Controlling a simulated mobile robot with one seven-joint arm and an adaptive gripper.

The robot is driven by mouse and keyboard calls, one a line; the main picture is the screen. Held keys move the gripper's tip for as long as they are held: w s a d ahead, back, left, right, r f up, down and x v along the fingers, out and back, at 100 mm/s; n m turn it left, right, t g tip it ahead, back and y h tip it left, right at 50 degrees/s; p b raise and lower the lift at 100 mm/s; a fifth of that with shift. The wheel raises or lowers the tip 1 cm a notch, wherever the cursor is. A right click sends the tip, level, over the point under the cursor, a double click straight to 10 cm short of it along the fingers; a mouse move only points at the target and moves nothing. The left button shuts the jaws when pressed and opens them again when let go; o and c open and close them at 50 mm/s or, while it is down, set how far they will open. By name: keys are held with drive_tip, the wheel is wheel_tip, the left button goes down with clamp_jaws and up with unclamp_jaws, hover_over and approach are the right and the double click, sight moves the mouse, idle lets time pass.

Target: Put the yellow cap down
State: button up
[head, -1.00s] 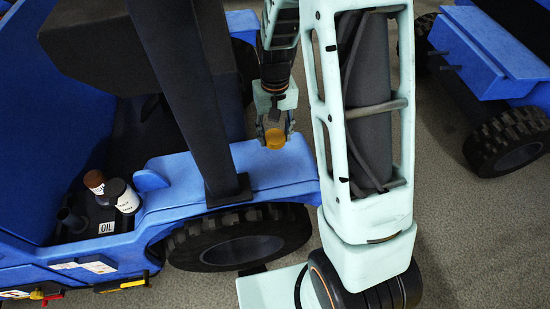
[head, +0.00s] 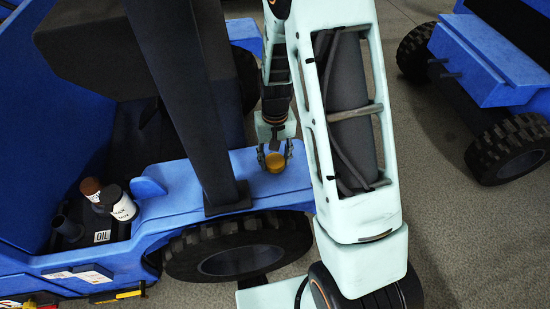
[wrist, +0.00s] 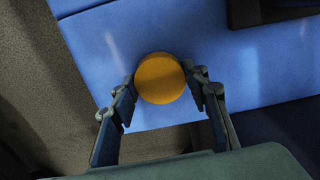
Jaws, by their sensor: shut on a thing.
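The yellow cap (head: 275,162) is a small round disc, orange-yellow in colour. It also shows in the wrist view (wrist: 160,78), between the two fingertips. My gripper (head: 274,158) points down and is shut on the cap; in the wrist view my gripper (wrist: 163,82) has a fingertip against each side of it. The cap is over the flat blue fender (head: 180,190) of the vehicle, above the wheel. I cannot tell whether the cap touches the fender surface.
A dark post (head: 190,100) rises from the fender left of my gripper. A white bottle (head: 118,203) and a brown-capped bottle (head: 92,188) stand in a recess beside an OIL label (head: 102,236). Another blue vehicle (head: 490,60) stands at right. The fender around the cap is clear.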

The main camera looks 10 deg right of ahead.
sight(275, 161)
drive_tip(key=shift+f, duration=0.2)
drive_tip(key=o, duration=1.3)
wheel_tip(275, 161, up, 13)
drive_tip(key=p, duration=0.3)
drive_tip(key=shift+f, duration=0.1)
